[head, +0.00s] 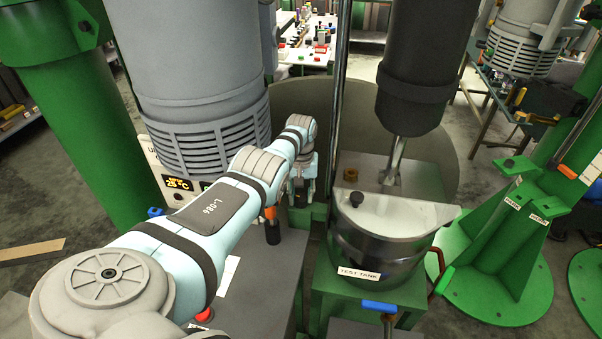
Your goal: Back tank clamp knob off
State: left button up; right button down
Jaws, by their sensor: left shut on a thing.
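The test tank (376,262) is a dark round vessel on a green stand, with a label on its front. My left arm reaches in from the lower left. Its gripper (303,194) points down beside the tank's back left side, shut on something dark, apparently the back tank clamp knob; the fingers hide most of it. My right gripper is out of view.
A grey slotted motor housing (205,135) hangs close above my left arm. A dark cylinder (420,75) hangs over the tank. A green post (75,120) stands at the left. A blue-handled valve (378,306) projects at the tank's front. The grey bench top (265,290) has free room.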

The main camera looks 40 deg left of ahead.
aim_at(300, 197)
pick_arm(q)
jog(key=shift+w+r, duration=0.1)
jog(key=o, duration=1.1)
jog(key=shift+o, duration=0.2)
notch_tip(300, 197, up, 12)
